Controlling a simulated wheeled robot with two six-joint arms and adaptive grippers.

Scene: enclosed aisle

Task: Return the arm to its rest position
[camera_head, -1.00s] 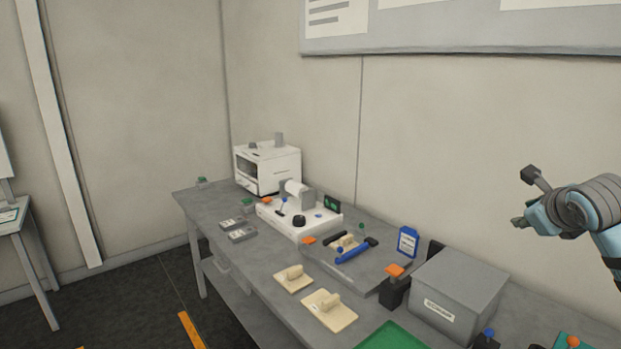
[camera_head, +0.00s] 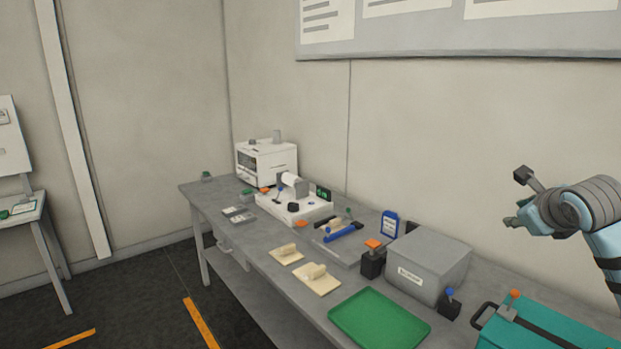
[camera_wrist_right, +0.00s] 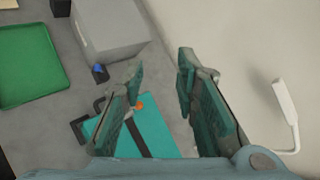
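My right arm comes in from the right edge of the head view, raised above the near end of the bench. Its gripper (camera_head: 520,208) is blue-grey and held in the air, touching nothing. In the right wrist view the two fingers of the right gripper (camera_wrist_right: 162,70) are apart with nothing between them. Beyond and below them are the grey bench and a teal case (camera_wrist_right: 150,135). My left arm and gripper are not in view.
The bench (camera_head: 285,300) runs along the wall. It carries a green tray (camera_head: 375,318), a grey box (camera_head: 440,258), a teal case (camera_head: 540,325), wooden blocks on plates (camera_head: 318,280), and a white machine (camera_head: 265,162). Another table (camera_head: 35,215) stands left. Dark floor lies between them.

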